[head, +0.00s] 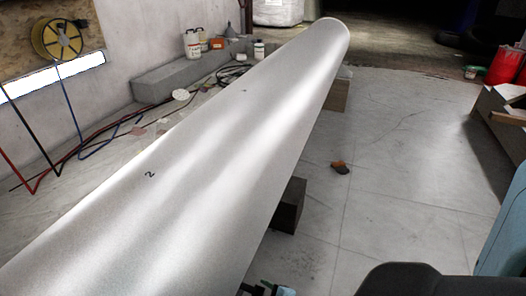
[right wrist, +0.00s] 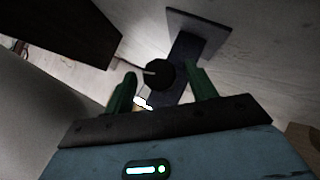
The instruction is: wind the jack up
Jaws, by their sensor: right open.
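In the right wrist view, what looks like the jack shows as a dark round knob (right wrist: 158,73) on a dark post, with a flat square plate (right wrist: 205,32) at the far end. My right gripper (right wrist: 161,76) is open, with its two green fingers on either side of the knob. I cannot tell whether they touch it. A small bright piece shows just below the knob. In the head view the jack cannot be made out; only small dark and green bits show at the bottom edge, beside the long grey pipe (head: 190,160). My left gripper is not in view.
The pipe rests on dark blocks (head: 290,205); a block (right wrist: 75,28) also shows in the right wrist view. Hoses and bottles (head: 192,43) line the left wall. An orange-brown scrap (head: 340,167) lies on the floor, which is mostly clear to the right.

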